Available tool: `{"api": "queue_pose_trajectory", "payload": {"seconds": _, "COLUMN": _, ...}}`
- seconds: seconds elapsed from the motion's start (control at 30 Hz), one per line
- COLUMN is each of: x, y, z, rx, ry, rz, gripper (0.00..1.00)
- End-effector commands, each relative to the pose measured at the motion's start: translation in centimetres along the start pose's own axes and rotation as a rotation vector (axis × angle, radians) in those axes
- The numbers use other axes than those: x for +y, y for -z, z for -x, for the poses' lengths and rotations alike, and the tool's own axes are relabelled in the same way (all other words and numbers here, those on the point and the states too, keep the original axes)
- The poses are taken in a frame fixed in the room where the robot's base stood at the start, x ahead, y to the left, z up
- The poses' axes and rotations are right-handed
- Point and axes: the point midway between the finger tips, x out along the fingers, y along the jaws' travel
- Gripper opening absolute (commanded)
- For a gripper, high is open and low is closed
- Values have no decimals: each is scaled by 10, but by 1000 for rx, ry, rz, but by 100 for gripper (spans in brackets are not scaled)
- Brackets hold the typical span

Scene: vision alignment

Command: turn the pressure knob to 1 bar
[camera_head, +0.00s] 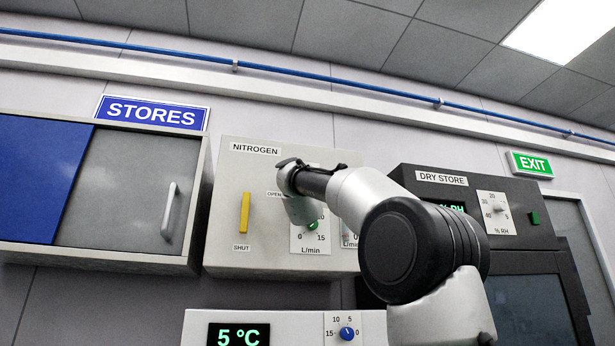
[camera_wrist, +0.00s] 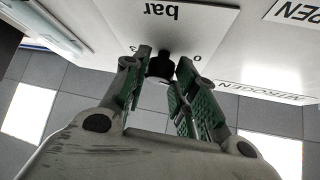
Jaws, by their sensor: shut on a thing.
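The pressure knob (camera_wrist: 160,67) is a small black knob on a white plate (camera_wrist: 190,22) marked "bar", seen upside down in the wrist view. A "0" shows on the plate at the right of the knob. My gripper (camera_wrist: 163,62) has its green-padded fingers on either side of the knob and is shut on it. The knob's pointer cannot be made out. In the head view, my gripper (camera_head: 291,174) is at the upper part of the NITROGEN panel (camera_head: 228,190), and my arm hides the pressure knob there.
On the NITROGEN panel, a yellow SHUT/OPEN handle (camera_head: 245,212) stands left of my gripper, and a green L/min knob (camera_head: 312,226) lies below it. A 5 °C unit with a blue knob (camera_head: 347,333) is beneath. The DRY STORE cabinet (camera_head: 480,205) is at right, a STORES cupboard (camera_head: 140,180) at left.

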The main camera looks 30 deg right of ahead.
Motion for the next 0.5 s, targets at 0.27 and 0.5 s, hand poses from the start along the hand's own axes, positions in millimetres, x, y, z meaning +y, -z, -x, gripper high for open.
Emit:
{"api": "queue_pose_trajectory", "payload": {"seconds": 0.27, "x": -5, "y": 1, "z": -1, "rx": 1, "ry": -176, "rz": -180, "gripper": 4}}
{"api": "queue_pose_trajectory", "payload": {"seconds": 0.5, "x": -7, "y": 2, "z": -2, "rx": 2, "ry": -295, "rz": -298, "gripper": 4}}
